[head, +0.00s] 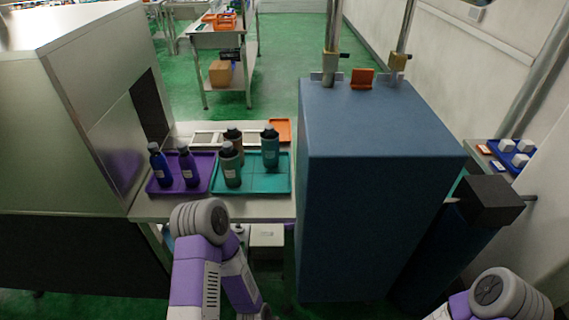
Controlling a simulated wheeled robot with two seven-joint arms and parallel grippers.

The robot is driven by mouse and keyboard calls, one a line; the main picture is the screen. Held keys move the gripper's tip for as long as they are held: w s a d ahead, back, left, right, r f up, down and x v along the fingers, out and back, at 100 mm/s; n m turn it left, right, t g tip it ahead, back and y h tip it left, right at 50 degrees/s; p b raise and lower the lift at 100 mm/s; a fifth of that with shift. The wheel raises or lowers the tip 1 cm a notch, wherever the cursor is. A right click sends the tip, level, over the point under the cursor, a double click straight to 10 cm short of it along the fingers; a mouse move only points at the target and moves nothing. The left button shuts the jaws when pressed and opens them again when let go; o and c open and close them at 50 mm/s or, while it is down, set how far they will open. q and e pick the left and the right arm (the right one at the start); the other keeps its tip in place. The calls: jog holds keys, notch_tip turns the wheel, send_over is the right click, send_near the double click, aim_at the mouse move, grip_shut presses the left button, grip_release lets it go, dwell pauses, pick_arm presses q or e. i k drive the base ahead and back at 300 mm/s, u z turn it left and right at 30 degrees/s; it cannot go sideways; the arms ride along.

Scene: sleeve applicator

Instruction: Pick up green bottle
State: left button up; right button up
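On a teal tray (262,182) stand a grey-green bottle (231,169) at the front left and a teal-green bottle (270,150) at the back right. Both are upright with dark caps. I cannot tell for sure which one counts as the green bottle. A brownish bottle (235,137) stands behind the grey-green one and is partly hidden by it. My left arm is bent in front of the table, below the trays, but its gripper is not visible. Part of my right arm shows at the bottom right; its gripper is not visible either.
A purple tray (165,188) to the left holds a blue bottle (158,165) and a purple bottle (187,164). A large metal machine (85,130) stands left of the table. A tall blue cabinet (365,190) blocks the right side. An orange tray (280,130) lies behind.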

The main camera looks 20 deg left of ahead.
aim_at(229, 155)
jog(key=z, duration=1.55)
jog(key=k, duration=1)
jog(key=u, duration=1.35)
jog(key=i, duration=0.15)
jog(key=u, duration=0.3)
